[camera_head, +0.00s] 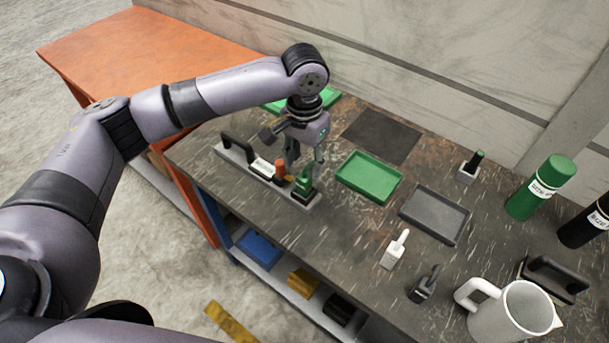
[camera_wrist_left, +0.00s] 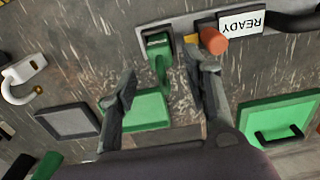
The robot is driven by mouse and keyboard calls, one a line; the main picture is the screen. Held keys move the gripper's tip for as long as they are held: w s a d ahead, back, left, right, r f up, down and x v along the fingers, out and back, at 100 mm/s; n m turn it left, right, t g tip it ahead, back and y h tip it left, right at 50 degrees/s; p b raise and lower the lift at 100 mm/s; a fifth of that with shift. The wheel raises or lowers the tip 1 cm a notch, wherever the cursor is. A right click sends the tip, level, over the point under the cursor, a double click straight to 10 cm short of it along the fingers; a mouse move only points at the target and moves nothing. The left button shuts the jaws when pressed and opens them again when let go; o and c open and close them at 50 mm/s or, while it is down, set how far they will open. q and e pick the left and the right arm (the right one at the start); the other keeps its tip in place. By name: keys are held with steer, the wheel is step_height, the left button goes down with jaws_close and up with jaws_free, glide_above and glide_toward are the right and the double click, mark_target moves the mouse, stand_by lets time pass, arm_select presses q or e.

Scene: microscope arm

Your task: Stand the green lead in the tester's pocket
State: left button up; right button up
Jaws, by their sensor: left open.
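The tester (camera_head: 235,157) is a long grey strip with a black handle, a white READY label and an orange knob (camera_head: 280,168). Its label (camera_wrist_left: 240,22) and orange knob (camera_wrist_left: 213,40) also show in the wrist view. The green lead (camera_head: 304,182) stands upright at the strip's right end. In the wrist view the lead (camera_wrist_left: 159,62) appears seated in the dark-edged pocket there; its lower end is hidden. My left gripper (camera_head: 304,160) is open above the lead, with a finger on either side and visible gaps in the wrist view (camera_wrist_left: 160,75).
A green tray (camera_head: 368,177), a grey tray (camera_head: 434,214) and a dark mat (camera_head: 382,135) lie right of the tester. A white holder (camera_head: 394,255), a dark one (camera_head: 424,287), a jug (camera_head: 512,310) and a green bottle (camera_head: 540,190) stand further right.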

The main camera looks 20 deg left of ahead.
mark_target(304, 176)
arm_select(q)
step_height(304, 176, up, 6)
steer(key=shift+f+b, duration=0.25)
steer(key=shift+b, duration=0.05)
stand_by(0.4)
